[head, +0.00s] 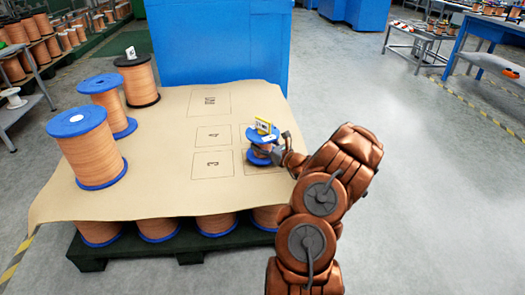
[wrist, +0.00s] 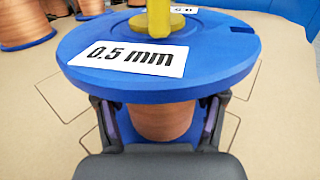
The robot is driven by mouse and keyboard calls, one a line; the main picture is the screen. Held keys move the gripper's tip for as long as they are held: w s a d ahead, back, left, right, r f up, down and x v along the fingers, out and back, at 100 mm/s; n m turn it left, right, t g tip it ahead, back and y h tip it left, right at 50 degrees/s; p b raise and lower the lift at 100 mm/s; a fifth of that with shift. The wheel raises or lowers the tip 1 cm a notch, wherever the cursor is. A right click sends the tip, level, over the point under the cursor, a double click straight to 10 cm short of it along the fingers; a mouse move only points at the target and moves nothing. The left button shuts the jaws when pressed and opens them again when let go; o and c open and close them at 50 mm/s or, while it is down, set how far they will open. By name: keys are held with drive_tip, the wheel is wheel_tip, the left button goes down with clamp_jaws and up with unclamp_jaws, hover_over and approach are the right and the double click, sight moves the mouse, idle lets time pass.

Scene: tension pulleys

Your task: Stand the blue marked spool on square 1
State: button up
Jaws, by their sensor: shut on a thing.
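The spool in my gripper (head: 280,151) has blue flanges and copper-coloured wire. This blue spool (head: 261,138) is upright at the right side of the brown sheet (head: 160,190). In the wrist view the spool's top flange (wrist: 100,45) carries a white "0.5 mm" label, with a yellow piece (wrist: 159,18) on top. My gripper's fingers (wrist: 160,121) are shut on its core below the top flange. A partly hidden outlined square (head: 258,169) lies by its base; I cannot read its number. I cannot tell whether the spool touches the sheet.
Other outlined squares, marked 3 (head: 212,164) and 4 (head: 214,136), lie to the left. Large blue-flanged spools (head: 90,148) and a black-flanged spool (head: 138,80) stand on the sheet's left side. A blue cabinet (head: 215,40) is behind. The sheet's front middle is clear.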

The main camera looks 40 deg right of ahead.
drive_tip(key=shift+f+b, duration=0.35)
drive_tip(key=shift+f, duration=0.7)
drive_tip(key=shift+f, duration=0.1)
drive_tip(key=o, duration=1.8)
drive_tip(key=shift+c, duration=0.2)
drive_tip(key=s+p, duration=0.3)
drive_tip(key=s, duration=0.8)
drive_tip(key=shift+d, duration=0.1)
drive_tip(key=shift+s, duration=0.5)
